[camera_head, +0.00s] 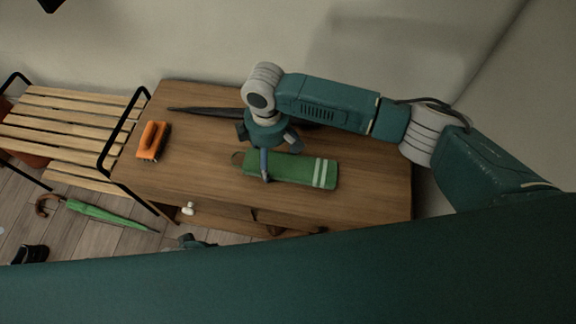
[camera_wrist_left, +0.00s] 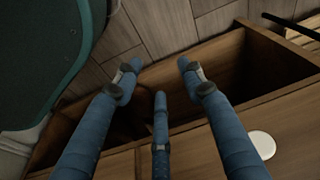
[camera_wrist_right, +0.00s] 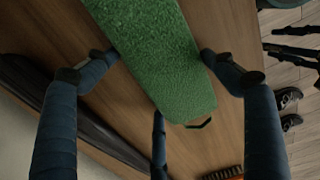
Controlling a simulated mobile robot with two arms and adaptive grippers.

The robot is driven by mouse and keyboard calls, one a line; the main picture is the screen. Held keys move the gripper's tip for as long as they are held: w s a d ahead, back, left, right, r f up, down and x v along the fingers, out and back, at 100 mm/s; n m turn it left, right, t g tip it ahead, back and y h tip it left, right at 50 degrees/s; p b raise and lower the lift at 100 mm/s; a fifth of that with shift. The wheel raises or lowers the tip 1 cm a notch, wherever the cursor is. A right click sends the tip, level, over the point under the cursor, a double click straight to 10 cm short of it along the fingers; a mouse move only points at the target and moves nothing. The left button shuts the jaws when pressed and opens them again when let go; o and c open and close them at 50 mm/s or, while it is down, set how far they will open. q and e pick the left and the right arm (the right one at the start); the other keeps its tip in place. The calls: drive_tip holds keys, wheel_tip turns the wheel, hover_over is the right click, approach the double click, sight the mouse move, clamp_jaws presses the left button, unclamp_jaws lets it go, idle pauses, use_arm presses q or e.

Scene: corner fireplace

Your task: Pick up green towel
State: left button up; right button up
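The green towel (camera_head: 300,170) lies folded long and flat on the wooden desk (camera_head: 205,182), with pale stripes near its right end. My right gripper (camera_head: 268,160) is over the towel's left part in the head view. In the right wrist view the towel (camera_wrist_right: 160,50) lies between the spread fingers of this open gripper (camera_wrist_right: 158,62). I cannot tell whether any finger touches the towel. My left gripper (camera_wrist_left: 160,72) is open and empty near the desk's front, where open compartments show in the left wrist view. In the head view it is mostly hidden.
An orange brush (camera_head: 153,140) is at the desk's left. A dark, long, pointed object (camera_head: 205,110) lies behind the towel, partly hidden by my right arm. A slatted bench (camera_head: 70,125) stands left. A green umbrella (camera_head: 105,214) and dark shoe (camera_head: 30,254) are on the floor.

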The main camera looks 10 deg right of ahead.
sight(271, 156)
drive_tip(key=shift+c, duration=1.2)
drive_tip(key=shift+r, duration=0.1)
drive_tip(key=shift+r, duration=0.2)
use_arm(q)
drive_tip(key=s+f+p, duration=0.2)
drive_tip(key=s+f, duration=0.1)
drive_tip(key=f, duration=0.3)
drive_tip(key=shift+s+a+f, duration=0.2)
drive_tip(key=shift+s+f, duration=0.15)
drive_tip(key=shift+s, duration=0.05)
use_arm(e)
wheel_tip(271, 156, up, 10)
drive_tip(key=shift+f, duration=0.25)
